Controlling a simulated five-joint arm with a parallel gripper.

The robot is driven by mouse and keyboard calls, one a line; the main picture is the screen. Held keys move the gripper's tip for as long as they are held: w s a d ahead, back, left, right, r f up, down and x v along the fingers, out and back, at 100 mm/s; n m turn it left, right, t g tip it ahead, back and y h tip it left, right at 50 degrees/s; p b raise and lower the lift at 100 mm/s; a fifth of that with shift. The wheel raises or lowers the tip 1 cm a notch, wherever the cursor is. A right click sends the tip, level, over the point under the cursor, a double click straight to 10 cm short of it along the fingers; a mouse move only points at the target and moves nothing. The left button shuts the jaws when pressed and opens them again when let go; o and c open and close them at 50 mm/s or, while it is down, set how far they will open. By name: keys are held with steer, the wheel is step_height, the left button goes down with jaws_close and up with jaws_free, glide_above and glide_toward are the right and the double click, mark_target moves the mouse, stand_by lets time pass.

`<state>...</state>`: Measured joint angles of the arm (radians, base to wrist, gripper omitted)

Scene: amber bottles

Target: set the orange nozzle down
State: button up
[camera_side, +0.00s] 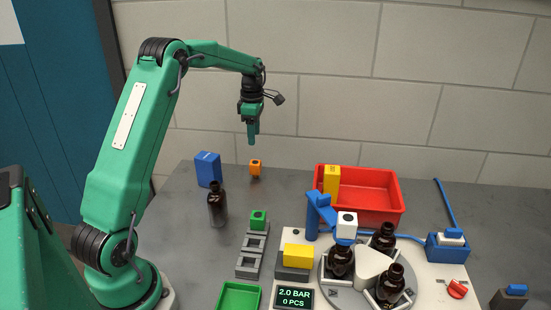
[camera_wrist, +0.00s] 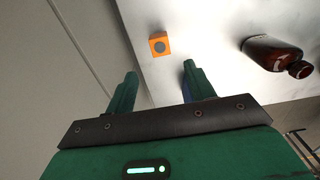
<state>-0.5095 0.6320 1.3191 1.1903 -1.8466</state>
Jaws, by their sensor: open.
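The orange nozzle (camera_side: 255,168) is a small orange block with a dark round hole. It stands on the grey table near the back, beside the blue block. In the wrist view the nozzle (camera_wrist: 159,44) sits beyond the fingertips, roughly between their lines, with nothing touching it. My gripper (camera_side: 252,140) hangs above the nozzle with a clear gap between them. In the wrist view my gripper (camera_wrist: 160,82) has its two green fingers spread apart, with nothing between them.
A blue block (camera_side: 208,169) and an amber bottle (camera_side: 217,205) stand left of the nozzle. A red bin (camera_side: 385,215) with a yellow block (camera_side: 331,180) is to the right. A turntable (camera_side: 330,290) holds several bottles at front right. A green nozzle (camera_side: 258,219) sits on a grey rack (camera_side: 247,268).

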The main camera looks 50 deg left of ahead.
steer(key=s+d+r+m+t, duration=0.1)
steer(key=s+d+r+m, duration=0.45)
steer(key=d, duration=0.25)
steer(key=s+d+r+m+t, duration=0.2)
steer(key=s+d+r+m, duration=0.2)
steer(key=d+r+m, duration=0.35)
steer(key=s+d+f+m+t, duration=0.2)
steer(key=s+d+m, duration=0.9)
steer(key=s+m, duration=0.3)
steer(key=shift+s+d+f+t, duration=0.2)
steer(key=shift+s+f+t, duration=0.15)
steer(key=shift+s, duration=0.75)
